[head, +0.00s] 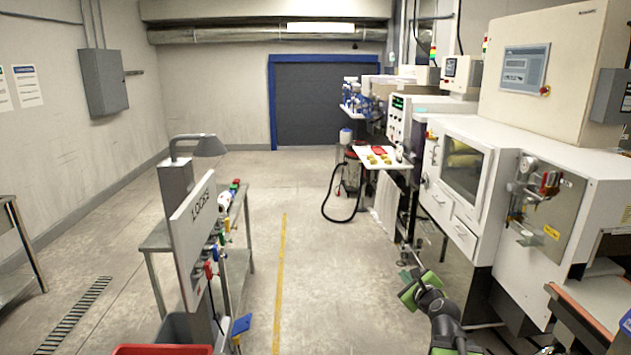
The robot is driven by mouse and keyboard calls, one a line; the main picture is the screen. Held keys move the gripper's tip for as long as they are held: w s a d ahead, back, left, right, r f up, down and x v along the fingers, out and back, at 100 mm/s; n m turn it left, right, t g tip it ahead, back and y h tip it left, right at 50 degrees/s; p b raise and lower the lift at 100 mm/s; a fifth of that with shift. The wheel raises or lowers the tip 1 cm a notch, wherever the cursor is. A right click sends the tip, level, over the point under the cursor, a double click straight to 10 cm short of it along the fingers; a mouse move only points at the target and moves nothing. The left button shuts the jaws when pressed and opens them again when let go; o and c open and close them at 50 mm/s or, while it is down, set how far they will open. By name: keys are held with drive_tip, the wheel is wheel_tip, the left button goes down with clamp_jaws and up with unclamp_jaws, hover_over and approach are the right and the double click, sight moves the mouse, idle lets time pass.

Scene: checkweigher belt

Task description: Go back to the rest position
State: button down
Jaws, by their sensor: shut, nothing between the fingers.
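My gripper (419,287) shows at the lower right of the middle in the head view, with green parts at the end of my dark arm. It is shut and holds nothing. It is over the floor, in front of the white machine, apart from anything I can make out. The lower part of my arm runs out of the bottom edge of the picture.
A white machine with a window (463,172) fills the right side. A LOCKS board (193,235) with hanging padlocks and a metal table stand at left. A red bin (162,350) is at the bottom. The floor aisle (310,250) is clear, with a black hose farther back.

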drive_tip(key=s+a+f+n+g+y, duration=0.1)
drive_tip(key=s+a+f+n+g, duration=0.15)
drive_tip(key=a+n, duration=0.35)
drive_tip(key=s+a+f+n+g+y, duration=0.1)
drive_tip(key=a+f+n+g, duration=0.2)
drive_tip(key=a, duration=0.5)
drive_tip(key=s+a+f+n+g+y, duration=0.1)
drive_tip(key=s+a+f+n, duration=0.1)
drive_tip(key=a+f+n, duration=0.35)
drive_tip(key=s+d+f+n+g+h, duration=0.1)
drive_tip(key=s+d+f+n+g, duration=0.1)
drive_tip(key=s+n, duration=0.4)
drive_tip(key=s+d+f+n+g+h, duration=0.2)
drive_tip(key=s+f+n+g, duration=0.2)
drive_tip(key=s, duration=0.5)
drive_tip(key=n+g, duration=0.2)
drive_tip(key=n, duration=0.1)
drive_tip(key=shift+h, duration=0.3)
